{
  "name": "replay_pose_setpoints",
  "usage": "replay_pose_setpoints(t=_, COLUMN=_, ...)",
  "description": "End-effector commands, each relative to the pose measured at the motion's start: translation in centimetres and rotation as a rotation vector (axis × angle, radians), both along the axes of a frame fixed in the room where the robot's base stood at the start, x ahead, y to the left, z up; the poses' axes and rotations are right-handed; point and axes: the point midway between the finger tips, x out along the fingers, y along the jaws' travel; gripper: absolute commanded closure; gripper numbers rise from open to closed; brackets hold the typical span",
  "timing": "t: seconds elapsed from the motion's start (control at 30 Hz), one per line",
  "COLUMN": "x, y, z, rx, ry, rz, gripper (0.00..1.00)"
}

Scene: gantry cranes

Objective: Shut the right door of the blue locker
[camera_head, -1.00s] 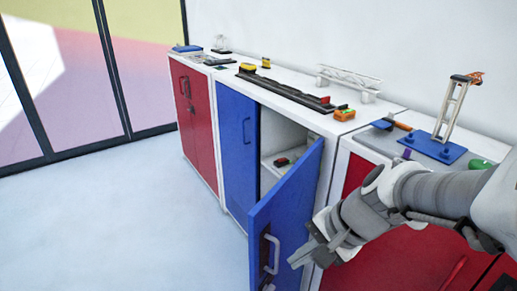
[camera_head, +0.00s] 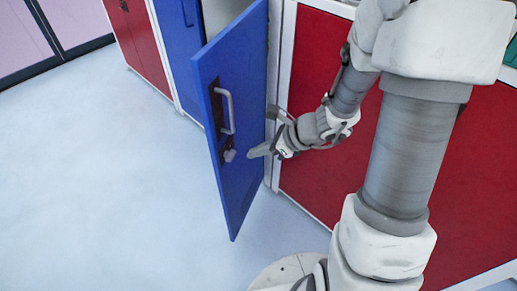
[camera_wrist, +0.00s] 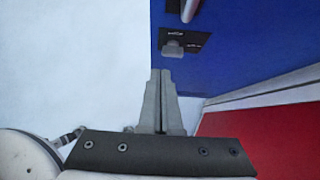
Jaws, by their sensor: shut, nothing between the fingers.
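The blue locker's right door (camera_head: 240,165) stands open in the head view, swung out from the locker toward me. Its outer face carries a light grey handle (camera_head: 226,111) and a small latch knob (camera_head: 229,155) below it. The left door (camera_head: 181,55) is in line with the locker front, its upper part cut off. My gripper (camera_head: 251,154) is shut and empty, by the outer face of the right door near the knob. In the wrist view the shut fingers (camera_wrist: 159,75) point at the door (camera_wrist: 240,50), just below the knob (camera_wrist: 172,49). I cannot tell whether they touch it.
A red cabinet (camera_head: 325,100) stands right beside the locker, behind my arm. Another red cabinet (camera_head: 135,40) is at the far left. The pale floor (camera_head: 110,190) in front of the locker is clear.

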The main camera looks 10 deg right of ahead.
Motion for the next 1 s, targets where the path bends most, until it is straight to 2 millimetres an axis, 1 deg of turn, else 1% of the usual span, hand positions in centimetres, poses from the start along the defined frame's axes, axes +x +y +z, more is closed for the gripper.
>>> replay_pose_setpoints(t=0.03, x=0.4, y=0.9, z=-1.5, rx=0.002, ry=0.002, rz=0.006, gripper=1.0)
replay_pose_setpoints(t=0.27, x=2.2, y=3.7, z=-4.8, rx=0.001, ry=0.001, rz=0.006, gripper=1.0)
replay_pose_setpoints(t=0.3, x=2.7, y=4.3, z=-4.4, rx=0.0, ry=-0.003, rz=0.007, gripper=1.0)
replay_pose_setpoints(t=0.4, x=3.4, y=5.5, z=-4.3, rx=-0.001, ry=-0.003, rz=0.006, gripper=1.0)
replay_pose_setpoints(t=0.53, x=4.1, y=6.5, z=-4.2, rx=-0.001, ry=-0.001, rz=0.004, gripper=1.0)
replay_pose_setpoints(t=0.7, x=4.4, y=6.9, z=-4.1, rx=-0.001, ry=-0.001, rz=0.003, gripper=1.0)
replay_pose_setpoints(t=1.0, x=4.4, y=6.9, z=-4.1, rx=-0.001, ry=-0.001, rz=0.003, gripper=1.0)
